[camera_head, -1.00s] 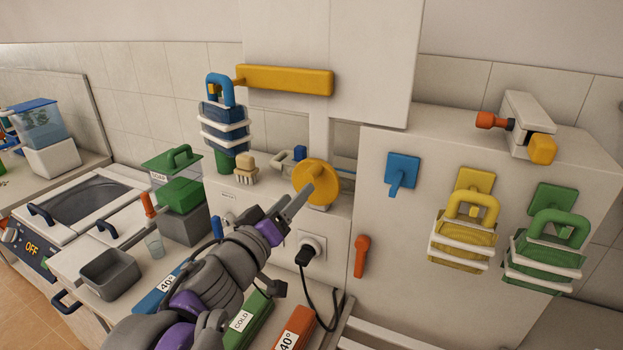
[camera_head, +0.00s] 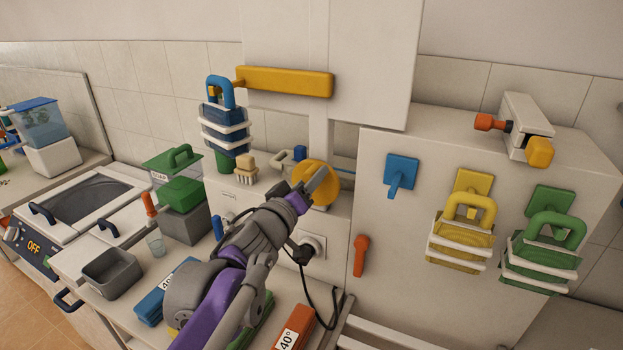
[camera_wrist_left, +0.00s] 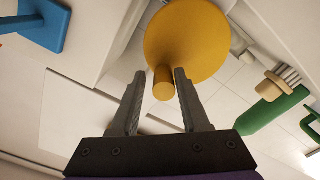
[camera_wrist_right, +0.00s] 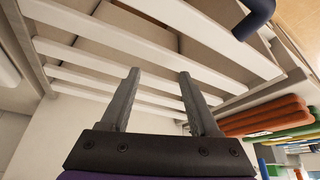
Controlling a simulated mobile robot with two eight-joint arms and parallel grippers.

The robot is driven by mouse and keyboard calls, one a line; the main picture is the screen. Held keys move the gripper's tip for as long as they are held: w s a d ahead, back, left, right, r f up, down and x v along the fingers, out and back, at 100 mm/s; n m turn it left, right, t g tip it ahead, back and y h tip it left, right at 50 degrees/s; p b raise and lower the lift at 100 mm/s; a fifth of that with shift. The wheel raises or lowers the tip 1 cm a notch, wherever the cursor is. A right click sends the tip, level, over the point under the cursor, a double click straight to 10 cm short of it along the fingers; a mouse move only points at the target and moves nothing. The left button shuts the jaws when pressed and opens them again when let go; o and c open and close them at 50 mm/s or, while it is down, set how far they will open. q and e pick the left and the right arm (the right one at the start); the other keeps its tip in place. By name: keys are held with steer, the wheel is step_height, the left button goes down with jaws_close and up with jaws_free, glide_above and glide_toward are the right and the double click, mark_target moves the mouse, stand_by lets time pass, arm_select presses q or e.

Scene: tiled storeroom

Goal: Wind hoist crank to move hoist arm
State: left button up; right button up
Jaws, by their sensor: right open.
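The hoist crank (camera_head: 333,187) is a yellow disc with a short peg handle, low on the white wall unit. In the left wrist view the disc (camera_wrist_left: 195,38) is at the top, with its peg (camera_wrist_left: 163,84) between my fingers. My left gripper (camera_wrist_left: 162,76) is open, with a gap on each side of the peg. In the head view my left gripper (camera_head: 313,182) covers part of the disc. The hoist arm (camera_head: 285,81) is a yellow horizontal bar above, with a blue hooked, banded load (camera_head: 225,125) at its left end. My right gripper (camera_wrist_right: 157,78) is open and empty.
A socket with a black plug (camera_head: 305,252) and an orange lever (camera_head: 360,255) are near my left arm. Yellow (camera_head: 461,240) and green (camera_head: 541,258) banded loads hang at the right. A white slatted rack (camera_wrist_right: 110,62) faces my right gripper.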

arm_select(q)
steer(key=shift+w, duration=0.1)
jaws_close()
steer(key=shift+r, duration=0.1)
stand_by(1.1)
steer(key=shift+c, duration=0.5)
jaws_free()
steer(key=o, duration=0.5)
steer(key=shift+d, duration=0.1)
steer(key=shift+c, duration=0.2)
steer(key=shift+s, duration=0.2)
